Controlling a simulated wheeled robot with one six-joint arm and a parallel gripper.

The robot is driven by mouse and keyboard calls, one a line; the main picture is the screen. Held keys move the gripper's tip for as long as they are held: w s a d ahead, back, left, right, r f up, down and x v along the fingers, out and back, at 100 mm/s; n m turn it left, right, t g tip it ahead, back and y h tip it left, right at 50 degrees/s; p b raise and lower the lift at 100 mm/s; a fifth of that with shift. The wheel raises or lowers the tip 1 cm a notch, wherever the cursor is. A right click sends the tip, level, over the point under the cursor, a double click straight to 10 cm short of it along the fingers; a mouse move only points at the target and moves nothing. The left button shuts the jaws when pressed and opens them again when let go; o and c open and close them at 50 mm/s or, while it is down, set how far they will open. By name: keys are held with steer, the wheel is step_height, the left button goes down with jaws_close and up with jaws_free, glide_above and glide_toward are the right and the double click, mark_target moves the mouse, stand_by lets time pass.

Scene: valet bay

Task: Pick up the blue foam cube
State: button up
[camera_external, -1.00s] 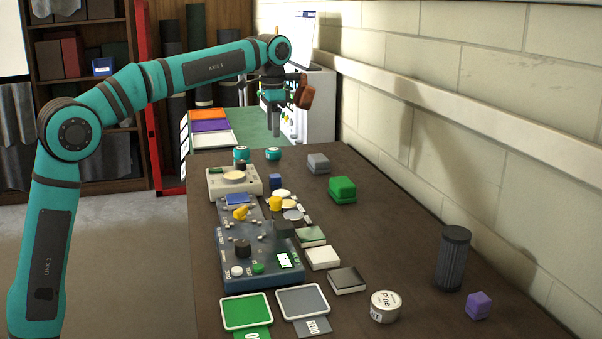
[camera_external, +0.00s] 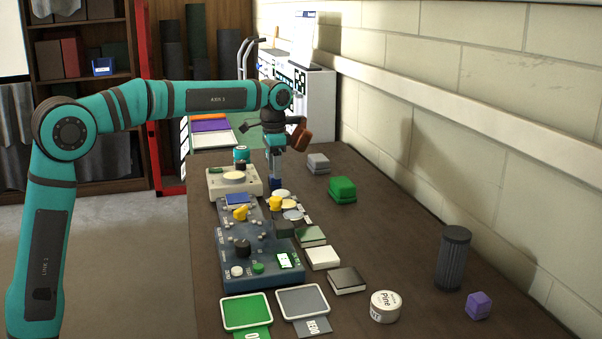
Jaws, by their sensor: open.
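The small blue foam cube (camera_external: 277,184) stands on the dark table behind the blue-grey control panel. My gripper (camera_external: 275,178) points straight down at it from above. Its fingers are open, and their tips are at the cube's top in the picture, hiding its upper part. I cannot tell whether the fingers are around the cube or just above it, or whether they touch it.
The control panel (camera_external: 262,270) with knobs lies in front. Green (camera_external: 342,190) and grey blocks (camera_external: 318,164) lie to the right.

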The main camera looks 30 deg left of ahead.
mark_target(275, 182)
steer(key=shift+w+f, duration=0.1)
steer(key=shift+f, duration=1.9)
steer(key=c, duration=1)
steer(key=shift+c, duration=0.2)
